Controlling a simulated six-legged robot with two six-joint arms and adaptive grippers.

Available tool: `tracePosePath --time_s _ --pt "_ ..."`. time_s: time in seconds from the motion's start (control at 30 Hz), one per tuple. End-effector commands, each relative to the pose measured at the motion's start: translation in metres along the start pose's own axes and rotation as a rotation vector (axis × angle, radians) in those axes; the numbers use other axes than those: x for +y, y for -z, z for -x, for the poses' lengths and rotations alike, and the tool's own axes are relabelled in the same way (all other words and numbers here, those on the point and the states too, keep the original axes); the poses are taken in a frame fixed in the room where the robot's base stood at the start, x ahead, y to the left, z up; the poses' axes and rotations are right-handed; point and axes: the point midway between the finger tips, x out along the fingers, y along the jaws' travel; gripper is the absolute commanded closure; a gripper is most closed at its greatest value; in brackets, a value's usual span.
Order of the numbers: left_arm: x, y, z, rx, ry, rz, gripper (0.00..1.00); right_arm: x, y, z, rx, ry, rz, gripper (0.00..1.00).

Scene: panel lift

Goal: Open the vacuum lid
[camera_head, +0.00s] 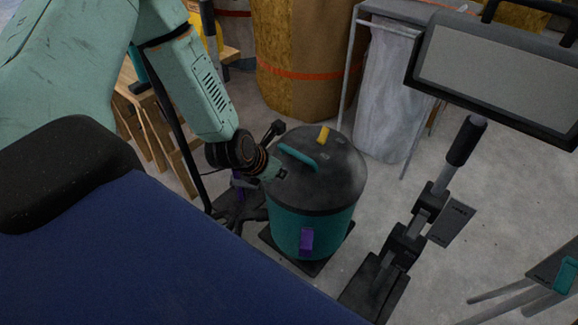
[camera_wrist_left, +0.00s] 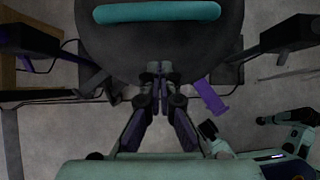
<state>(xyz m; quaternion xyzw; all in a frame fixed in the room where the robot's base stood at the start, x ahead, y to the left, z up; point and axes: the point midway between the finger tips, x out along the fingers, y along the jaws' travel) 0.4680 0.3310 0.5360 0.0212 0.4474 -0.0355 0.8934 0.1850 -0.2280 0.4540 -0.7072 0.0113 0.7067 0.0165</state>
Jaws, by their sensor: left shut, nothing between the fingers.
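The vacuum (camera_head: 300,225) is a teal drum with a dark domed lid (camera_head: 335,170). A teal handle (camera_head: 298,158) and a yellow tab (camera_head: 323,135) sit on the lid. A purple latch (camera_head: 306,242) is on the drum's front side. The teal handle (camera_wrist_left: 156,12) and a purple latch (camera_wrist_left: 211,98) also show there. My right gripper is not in view.
A dark lever stand (camera_head: 405,240) is right of the vacuum. A grey panel (camera_head: 495,80) is at upper right.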

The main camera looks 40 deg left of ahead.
Motion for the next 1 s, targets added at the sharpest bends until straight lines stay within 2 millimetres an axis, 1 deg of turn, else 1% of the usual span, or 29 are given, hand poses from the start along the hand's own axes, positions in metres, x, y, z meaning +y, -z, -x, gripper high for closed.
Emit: tracePosePath --time_s 0.03,0.17,0.2,0.27,0.43,0.6,1.0 --pt "0.0 0.003 -0.011 0.001 -0.001 -0.006 1.0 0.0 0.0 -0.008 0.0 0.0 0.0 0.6" --pt "0.0 0.001 -0.028 0.001 0.0 -0.004 1.0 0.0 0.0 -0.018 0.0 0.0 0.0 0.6" --pt "0.001 -0.011 -0.021 -0.005 -0.001 0.0 1.0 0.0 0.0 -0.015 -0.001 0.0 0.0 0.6" --pt "0.0 -0.019 -0.017 -0.005 0.0 -0.001 1.0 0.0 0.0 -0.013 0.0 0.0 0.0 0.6" --pt "0.0 -0.034 -0.011 -0.001 -0.001 0.0 1.0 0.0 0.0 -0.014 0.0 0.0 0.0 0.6" --pt "0.0 -0.038 -0.009 0.0 0.0 -0.001 1.0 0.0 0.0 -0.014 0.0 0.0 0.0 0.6" --pt "0.002 -0.039 -0.009 0.003 -0.001 0.0 1.0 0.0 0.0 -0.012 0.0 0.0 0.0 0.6"
